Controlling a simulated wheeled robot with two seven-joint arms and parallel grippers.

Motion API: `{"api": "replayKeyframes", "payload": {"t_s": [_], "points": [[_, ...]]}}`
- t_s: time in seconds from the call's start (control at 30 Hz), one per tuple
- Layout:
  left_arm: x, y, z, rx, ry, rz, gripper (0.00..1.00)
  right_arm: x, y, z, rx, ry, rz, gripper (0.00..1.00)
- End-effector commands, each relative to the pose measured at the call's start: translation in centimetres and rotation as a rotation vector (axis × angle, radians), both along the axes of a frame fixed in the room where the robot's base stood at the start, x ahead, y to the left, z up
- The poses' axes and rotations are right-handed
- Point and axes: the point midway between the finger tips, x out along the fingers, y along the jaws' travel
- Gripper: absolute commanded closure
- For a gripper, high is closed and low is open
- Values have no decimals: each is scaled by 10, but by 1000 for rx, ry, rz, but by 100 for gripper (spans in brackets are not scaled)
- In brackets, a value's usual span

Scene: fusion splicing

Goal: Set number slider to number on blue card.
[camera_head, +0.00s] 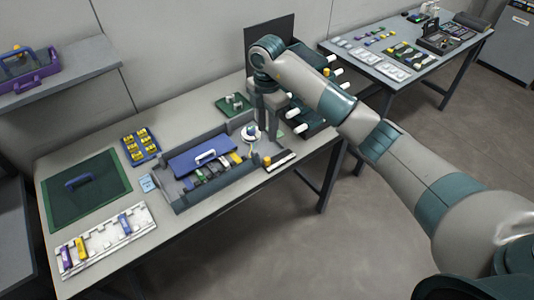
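A small light-blue card (147,184) lies on the table left of the grey tray; its number is too small to read. A dark and white bar (281,161), which looks like the number slider, lies near the table's front edge, with an orange knob (267,161) at its left end. My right gripper (268,134) points down behind the bar, beside a round white piece (250,134). It appears apart from the knob; its fingertips are too small to tell open from shut. My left gripper is out of view.
A grey tray (178,203) with a blue handled lid (202,152) and coloured pieces fills the table's middle. A dark rack (315,122) with white rolls stands right of my gripper. A green mat (110,190) and white board (100,242) lie left.

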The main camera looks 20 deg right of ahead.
Motion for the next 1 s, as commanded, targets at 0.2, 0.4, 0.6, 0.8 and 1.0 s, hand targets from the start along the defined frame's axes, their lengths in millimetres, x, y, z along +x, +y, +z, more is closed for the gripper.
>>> {"api": "replayKeyframes", "payload": {"t_s": [0.2, 0.4, 0.6, 0.8, 1.0], "points": [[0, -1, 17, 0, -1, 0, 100, -2, 1, -38, 0, 5, 0, 67], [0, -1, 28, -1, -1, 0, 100, -2, 0, -74, 1, 4, 0, 67], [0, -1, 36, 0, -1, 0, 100, -1, 1, -105, 1, 4, 1, 67], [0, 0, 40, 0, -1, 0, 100, -1, 0, -124, 1, 1, 0, 67], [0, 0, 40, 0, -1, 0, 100, -1, 0, -128, 0, 0, 2, 67]]}}
